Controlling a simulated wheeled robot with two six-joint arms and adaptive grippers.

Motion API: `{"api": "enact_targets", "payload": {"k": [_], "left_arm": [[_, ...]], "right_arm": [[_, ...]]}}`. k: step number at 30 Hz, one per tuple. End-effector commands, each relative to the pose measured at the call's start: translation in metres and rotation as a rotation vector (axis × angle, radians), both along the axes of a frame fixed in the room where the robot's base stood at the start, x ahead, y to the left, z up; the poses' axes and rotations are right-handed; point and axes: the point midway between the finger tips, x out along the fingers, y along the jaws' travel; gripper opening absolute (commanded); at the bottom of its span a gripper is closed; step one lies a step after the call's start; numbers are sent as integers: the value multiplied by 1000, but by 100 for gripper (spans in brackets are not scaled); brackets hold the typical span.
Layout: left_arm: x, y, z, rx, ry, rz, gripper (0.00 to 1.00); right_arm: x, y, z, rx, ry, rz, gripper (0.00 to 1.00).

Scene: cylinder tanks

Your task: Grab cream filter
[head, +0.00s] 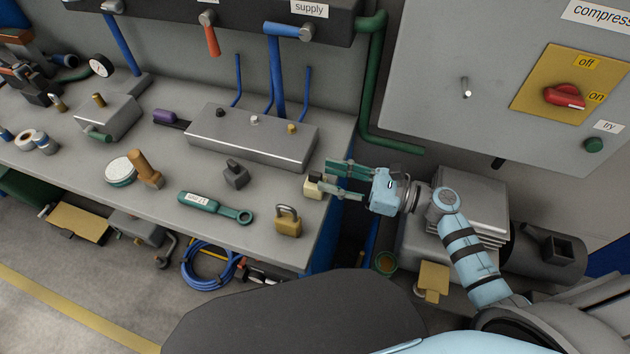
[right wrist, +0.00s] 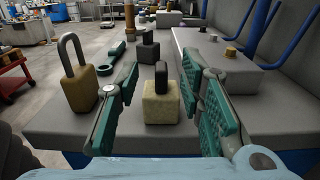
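The cream filter is a small cream block (right wrist: 161,104) with a dark upright piece on top. It stands upright on the grey bench near its right end, and in the head view it shows small (head: 312,188), partly covered by a finger. My right gripper (head: 326,175) is open, with its green-padded fingers pointing left at the bench end. In the right wrist view the fingers stand left and right of the filter, with visible gaps on both sides. I cannot tell how deep it sits between the fingertips. My left gripper is not in view.
A brass padlock (head: 288,222) stands close by, nearer the front edge. A dark grey block (head: 235,175), a green wrench-like tool (head: 215,208) and a long metal manifold box (head: 252,140) are also on the bench (head: 310,235). A green pipe (head: 370,100) runs behind my right gripper.

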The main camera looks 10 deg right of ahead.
Motion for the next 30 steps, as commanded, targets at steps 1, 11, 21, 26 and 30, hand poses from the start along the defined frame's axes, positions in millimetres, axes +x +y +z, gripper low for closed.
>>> {"api": "enact_targets", "payload": {"k": [1, 11, 21, 26, 30], "left_arm": [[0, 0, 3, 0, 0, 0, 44], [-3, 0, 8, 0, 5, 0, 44], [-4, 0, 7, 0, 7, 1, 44], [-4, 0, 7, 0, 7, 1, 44], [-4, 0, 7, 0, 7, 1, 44]], "right_arm": [[5, 8, 0, 5, 0, -1, 35], [24, 37, -7, 1, 0, 0, 35], [24, 36, -7, 1, 0, -1, 0], [24, 36, -7, 1, 0, -1, 0], [24, 36, -7, 1, 0, -1, 0]]}}
